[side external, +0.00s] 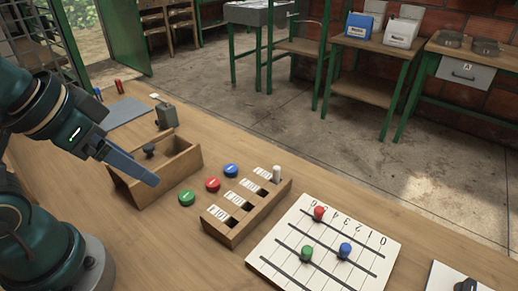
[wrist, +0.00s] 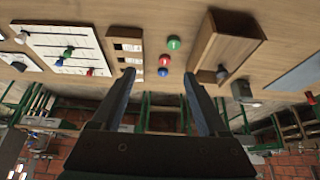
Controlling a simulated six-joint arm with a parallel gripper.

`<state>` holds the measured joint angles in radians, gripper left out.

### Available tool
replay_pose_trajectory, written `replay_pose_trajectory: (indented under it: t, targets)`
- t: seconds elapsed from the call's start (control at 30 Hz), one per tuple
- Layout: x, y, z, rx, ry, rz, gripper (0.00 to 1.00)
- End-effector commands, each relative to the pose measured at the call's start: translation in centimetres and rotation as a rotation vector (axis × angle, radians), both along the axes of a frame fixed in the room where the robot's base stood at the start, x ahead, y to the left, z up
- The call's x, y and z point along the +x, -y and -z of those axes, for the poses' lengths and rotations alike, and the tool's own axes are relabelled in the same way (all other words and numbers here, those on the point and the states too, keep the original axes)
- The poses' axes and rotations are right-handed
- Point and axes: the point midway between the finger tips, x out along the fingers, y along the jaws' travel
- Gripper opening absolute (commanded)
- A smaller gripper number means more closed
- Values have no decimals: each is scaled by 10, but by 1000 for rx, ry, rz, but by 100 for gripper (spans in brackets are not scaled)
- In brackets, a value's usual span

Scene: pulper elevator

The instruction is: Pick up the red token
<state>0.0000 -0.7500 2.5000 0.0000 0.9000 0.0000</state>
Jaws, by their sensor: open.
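The red token (side external: 213,184) is a round disc lying flat on the wooden table, between a green token (side external: 187,198) and a blue token (side external: 231,170). In the wrist view the red token (wrist: 165,60) shows between the green token (wrist: 173,43) and the blue token (wrist: 163,71). My gripper (side external: 154,180) hangs above the table, left of the tokens and in front of the open wooden box. In the wrist view my gripper (wrist: 159,77) has its two fingers spread wide with nothing between them. It is apart from the red token.
A wooden rack (side external: 234,238) with numbered cards stands right of the tokens. A white lined board (side external: 285,258) holds red, blue and green pegs. The wooden box (side external: 184,165) with a dark knob stands behind the tokens on the left. Bare table lies in front of the tokens.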

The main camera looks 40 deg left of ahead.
Motion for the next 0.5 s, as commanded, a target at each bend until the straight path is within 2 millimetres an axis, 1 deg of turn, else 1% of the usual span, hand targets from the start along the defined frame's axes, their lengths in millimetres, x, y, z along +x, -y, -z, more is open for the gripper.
replay_pose_trajectory:
  t: [0.1, 0.17, 0.3, 0.4, 0.5]
  targets:
    - [0, 0, 0, -8, -1, -14, 77]
    - [3, 0, -6, -22, 17, -41, 77]
    - [23, 0, -22, -57, 20, -107, 77]
    - [41, -2, -28, -79, -10, -158, 77]
    - [62, -3, -28, -98, -52, -208, 77]
